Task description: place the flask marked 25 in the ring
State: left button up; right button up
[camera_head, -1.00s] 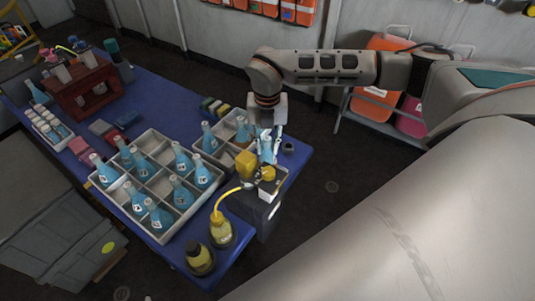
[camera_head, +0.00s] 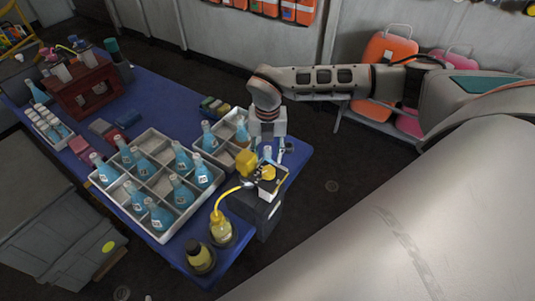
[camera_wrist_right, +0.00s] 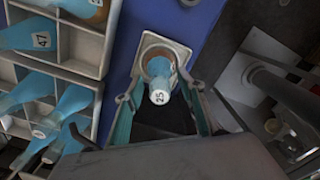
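The flask marked 25 (camera_wrist_right: 160,84) holds blue liquid and stands between the fingers of my right gripper (camera_wrist_right: 160,94) in the right wrist view. Its base is at the brown ring (camera_wrist_right: 155,52) on a pale square plate, and it looks seated there. The fingers are spread, with a gap on both sides of the flask. In the head view the flask (camera_head: 267,153) shows at the table's right end, below my right gripper (camera_head: 269,148); the ring is hidden there. My left gripper is out of view.
A black device with yellow parts (camera_head: 268,188) is close in front of the flask. Two yellow bottles (camera_head: 221,230) stand at the front edge.

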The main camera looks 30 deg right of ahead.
notch_tip(320, 180, up, 12)
jog(key=shift+r+b, duration=0.15)
jog(key=shift+b, duration=0.15)
dwell(0.4)
dwell(0.4)
